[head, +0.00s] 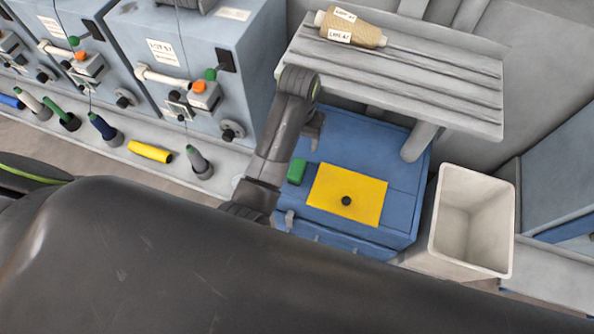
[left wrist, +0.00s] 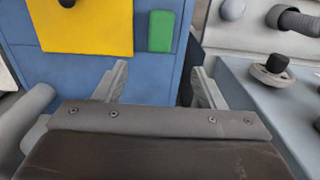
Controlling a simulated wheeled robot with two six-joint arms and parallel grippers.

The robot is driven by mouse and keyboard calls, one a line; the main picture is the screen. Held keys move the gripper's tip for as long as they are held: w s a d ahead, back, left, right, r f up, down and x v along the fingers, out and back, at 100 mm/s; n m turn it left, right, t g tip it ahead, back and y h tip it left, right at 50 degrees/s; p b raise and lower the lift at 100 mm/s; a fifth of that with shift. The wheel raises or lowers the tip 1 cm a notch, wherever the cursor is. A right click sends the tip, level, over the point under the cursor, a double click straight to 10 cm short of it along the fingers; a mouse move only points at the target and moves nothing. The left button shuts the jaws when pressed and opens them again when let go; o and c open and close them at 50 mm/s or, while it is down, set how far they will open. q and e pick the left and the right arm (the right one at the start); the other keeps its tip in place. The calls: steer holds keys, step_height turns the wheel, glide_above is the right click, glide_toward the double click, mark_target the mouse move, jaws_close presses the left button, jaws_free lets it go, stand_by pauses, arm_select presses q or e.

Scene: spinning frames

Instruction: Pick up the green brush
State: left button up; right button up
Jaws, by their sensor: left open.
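The green brush (head: 297,171), a small green block, lies on top of the blue cabinet (head: 398,178), just left of a yellow sheet (head: 330,203). In the left wrist view the brush (left wrist: 161,31) is beyond my fingers, near the cabinet's edge. My left gripper (head: 315,140) is above the cabinet, behind the brush in the head view, and partly hidden by its own arm. In the left wrist view my left gripper (left wrist: 160,78) is open and empty, its fingers apart and pointing toward the brush side. My right gripper does not show.
A black knob (head: 346,201) sits on the yellow sheet. A grey slatted shelf (head: 420,75) with a tan yarn cone (head: 352,28) stands behind the cabinet. A white bin (head: 446,262) is on the right. Spinning machines (head: 205,50) with several bobbins and a yellow tube (head: 150,152) line the left.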

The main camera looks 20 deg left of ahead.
mark_target(297, 168)
arm_select(q)
step_height(297, 168, down, 10)
steer(key=shift+a+f, duration=0.1)
steer(key=shift+f, duration=0.05)
steer(key=f, duration=0.2)
steer(key=s+f, duration=0.1)
steer(key=f, duration=0.1)
steer(key=shift+f+b, duration=0.3)
steer(key=shift+f, duration=0.3)
steer(key=shift+c, duration=0.4)
steer(key=c, duration=1)
